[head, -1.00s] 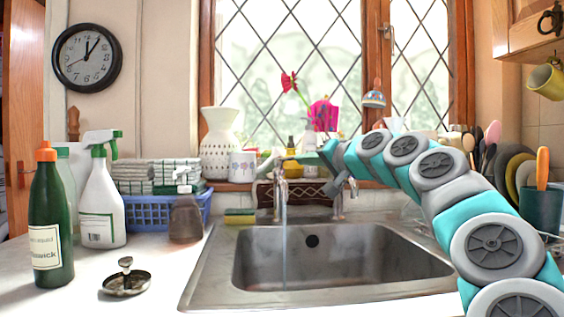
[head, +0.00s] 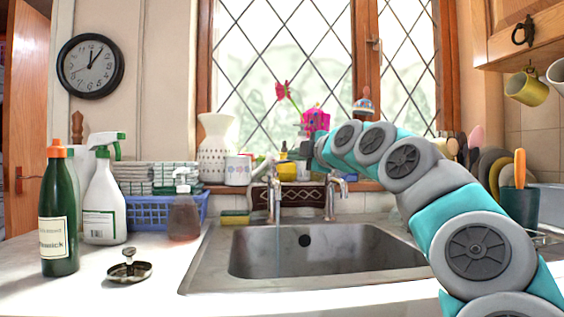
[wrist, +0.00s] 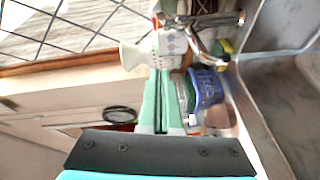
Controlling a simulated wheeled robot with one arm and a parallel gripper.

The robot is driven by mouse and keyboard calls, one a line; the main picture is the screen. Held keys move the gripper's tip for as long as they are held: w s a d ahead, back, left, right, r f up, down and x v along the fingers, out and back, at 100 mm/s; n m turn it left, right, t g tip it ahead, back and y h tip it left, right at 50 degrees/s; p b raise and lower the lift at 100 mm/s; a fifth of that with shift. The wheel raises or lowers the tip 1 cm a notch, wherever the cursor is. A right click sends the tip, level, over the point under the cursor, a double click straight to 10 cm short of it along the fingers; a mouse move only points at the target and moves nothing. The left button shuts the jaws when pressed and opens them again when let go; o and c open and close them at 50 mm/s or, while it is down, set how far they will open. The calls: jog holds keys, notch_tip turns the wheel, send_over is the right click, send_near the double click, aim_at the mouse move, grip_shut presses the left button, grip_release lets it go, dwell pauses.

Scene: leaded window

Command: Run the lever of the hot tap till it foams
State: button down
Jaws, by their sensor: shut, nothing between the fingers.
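Two chrome taps stand behind the steel sink. Water runs in a thin stream (head: 278,240) from the left tap (head: 275,197); no foam shows in it. The right tap (head: 331,195) shows no stream. My gripper (wrist: 159,73) is shut and empty, its green fingers together in the wrist view. In the head view its end (head: 308,149) is above and behind the taps, near the window sill, with the fingers mostly hidden. In the wrist view a chrome tap (wrist: 207,20) lies beyond the fingertips. I cannot tell which tap is hot, nor any contact with a lever.
The sink (head: 310,250) fills the middle. A sponge (head: 235,217) lies on its back left rim. A white vase (head: 217,143) and flowers stand on the sill. Bottles (head: 60,210), a blue basket (head: 150,212) and a strainer (head: 128,268) are left. Utensils (head: 519,190) stand right.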

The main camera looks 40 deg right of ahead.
jog(key=p+x, duration=0.1)
jog(key=x, duration=0.8)
jog(key=shift+w+p, duration=0.4)
jog(key=shift+w+d+f+p, duration=0.1)
jog(key=shift+d+f+p, duration=0.15)
jog(key=shift+d, duration=0.75)
jog(key=shift+w+d+f+p, duration=0.1)
jog(key=shift+d+f+p, duration=0.1)
jog(key=shift+d, duration=0.75)
